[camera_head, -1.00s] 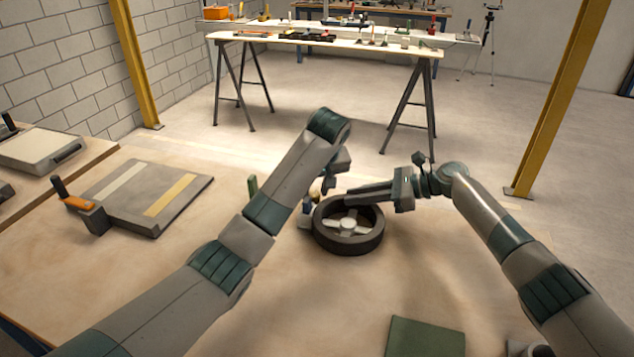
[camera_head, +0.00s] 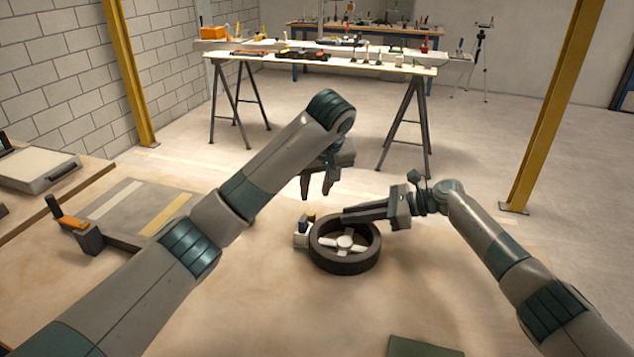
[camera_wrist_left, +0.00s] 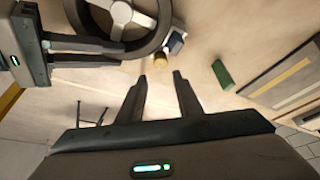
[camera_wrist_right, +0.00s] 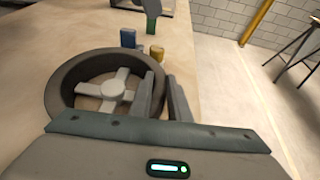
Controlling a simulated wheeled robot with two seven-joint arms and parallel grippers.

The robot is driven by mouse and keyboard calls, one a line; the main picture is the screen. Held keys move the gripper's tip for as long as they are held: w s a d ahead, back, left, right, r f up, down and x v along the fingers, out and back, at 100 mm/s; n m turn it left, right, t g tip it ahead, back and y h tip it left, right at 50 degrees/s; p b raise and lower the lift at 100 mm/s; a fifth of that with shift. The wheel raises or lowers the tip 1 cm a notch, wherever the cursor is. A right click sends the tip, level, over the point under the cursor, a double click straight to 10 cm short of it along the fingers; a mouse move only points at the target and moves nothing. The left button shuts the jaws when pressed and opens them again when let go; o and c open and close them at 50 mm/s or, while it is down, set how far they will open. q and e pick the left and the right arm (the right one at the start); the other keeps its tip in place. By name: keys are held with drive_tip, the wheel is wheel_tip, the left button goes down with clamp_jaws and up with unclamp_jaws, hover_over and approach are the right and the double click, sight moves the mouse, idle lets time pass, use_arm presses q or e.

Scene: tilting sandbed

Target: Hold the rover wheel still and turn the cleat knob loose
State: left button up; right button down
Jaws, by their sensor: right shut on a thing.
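The rover wheel (camera_head: 345,263), a dark tire with a light spoked hub, lies flat on the sand-coloured surface. A small yellow knob (camera_wrist_left: 160,64), seemingly the cleat knob, sits beside the tire near a white block with a blue part (camera_wrist_left: 175,43). The knob also shows in the right wrist view (camera_wrist_right: 157,53). My right gripper (camera_head: 345,218) is shut on the wheel's rim, one finger on the inner side in its wrist view (camera_wrist_right: 164,84). My left gripper (camera_head: 316,197) is open and empty, pointing down above the knob, apart from it.
A green block (camera_wrist_left: 222,74) stands near the knob, mostly behind my left arm in the head view. A grey panel with white and yellow strips (camera_head: 122,205) lies left. A dark green pad (camera_head: 425,347) is at the front. A trestle table (camera_head: 330,64) stands behind.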

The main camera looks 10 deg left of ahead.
use_arm(q)
drive_tip(key=shift+v, duration=1.3)
use_arm(e)
drive_tip(key=c, duration=1.6)
unclamp_jaws()
drive_tip(key=shift+d, duration=0.1)
drive_tip(key=v, duration=1.2)
